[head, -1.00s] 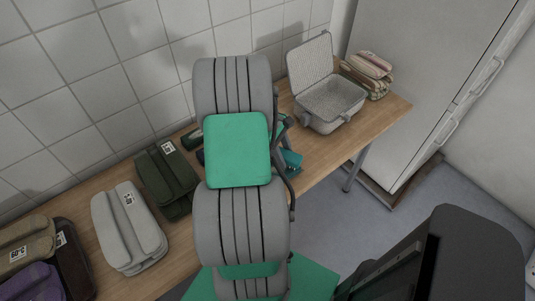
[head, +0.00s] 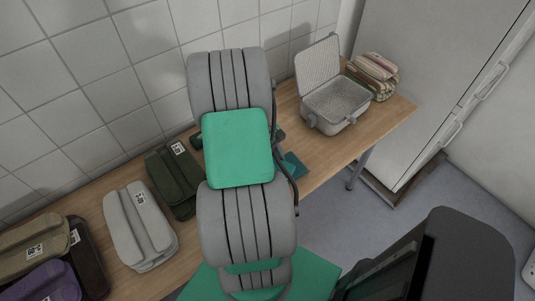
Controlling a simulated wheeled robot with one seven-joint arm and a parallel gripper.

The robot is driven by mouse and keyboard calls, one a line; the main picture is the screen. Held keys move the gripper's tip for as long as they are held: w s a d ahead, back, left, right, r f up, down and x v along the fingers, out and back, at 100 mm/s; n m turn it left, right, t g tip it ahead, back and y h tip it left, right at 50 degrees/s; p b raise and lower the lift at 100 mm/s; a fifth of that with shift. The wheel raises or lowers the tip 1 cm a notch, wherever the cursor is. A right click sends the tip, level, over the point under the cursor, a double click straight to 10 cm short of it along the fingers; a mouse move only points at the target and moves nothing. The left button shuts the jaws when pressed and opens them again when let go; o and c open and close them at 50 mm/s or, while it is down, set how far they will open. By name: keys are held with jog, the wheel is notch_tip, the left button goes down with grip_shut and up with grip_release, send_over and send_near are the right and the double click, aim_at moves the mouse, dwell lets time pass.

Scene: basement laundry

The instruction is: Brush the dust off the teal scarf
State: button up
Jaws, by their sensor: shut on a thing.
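A small patch of teal cloth (head: 294,167), which looks like part of the teal scarf, lies on the wooden table just right of my arm. The rest of it is hidden behind the arm, and any dust on it is too small to tell. My arm stretches over the table, and its grey and green links cover its end. My gripper and whatever is in it are hidden behind these links. Dark parts show at both sides of the arm near the wall side; I cannot tell what they are.
On the wooden table (head: 322,158), an open pale grey case (head: 341,108) stands right of the arm, beside folded striped cloths (head: 373,76). Left lie tagged folded bundles: dark green (head: 172,184), light grey (head: 140,226), tan (head: 34,244) and purple (head: 48,284). A tiled wall runs behind.

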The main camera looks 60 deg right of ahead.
jog(key=shift+w+a+r+p, duration=0.1)
jog(key=shift+w+a+p, duration=0.2)
jog(key=shift+a, duration=0.45)
jog(key=shift+w+a+p, duration=0.25)
jog(key=shift+w+a, duration=0.05)
jog(key=shift+a, duration=0.4)
jog(key=shift+p, duration=0.5)
jog(key=shift+d+r+p, duration=0.15)
jog(key=shift+r+p, duration=0.65)
jog(key=shift+r, duration=0.1)
jog(key=shift+r+p, duration=2.1)
jog(key=shift+r, duration=0.15)
